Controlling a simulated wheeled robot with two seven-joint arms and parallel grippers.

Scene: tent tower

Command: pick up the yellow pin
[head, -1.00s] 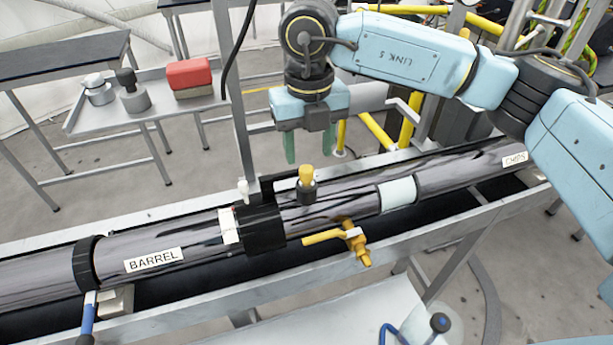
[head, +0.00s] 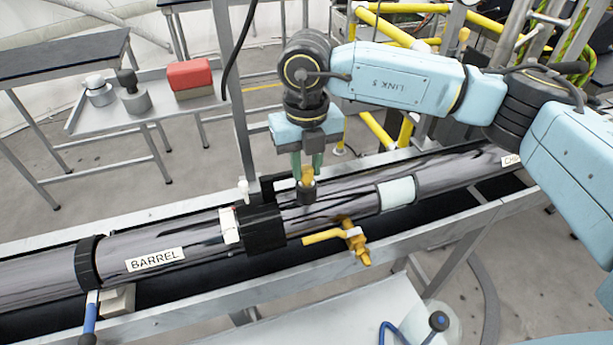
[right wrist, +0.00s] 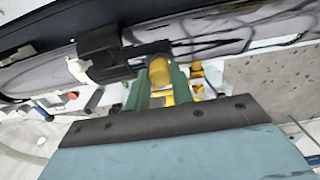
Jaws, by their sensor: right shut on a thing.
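The yellow pin (head: 307,175) stands upright in a dark collar (head: 306,191) on top of the dark metal tube. My right gripper (head: 307,172) comes down from above with its green fingers on both sides of the pin, shut on it. In the right wrist view the yellow pin (right wrist: 160,71) sits between the two green fingers of my right gripper (right wrist: 159,80). The pin's lower end is hidden in the collar. My left gripper is not in view.
The long tube (head: 345,200) lies in a metal trough, with a black clamp (head: 262,228) left of the pin. A yellow valve handle (head: 325,237) juts out in front. A tray (head: 150,108) with a red box (head: 190,78) stands at back left.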

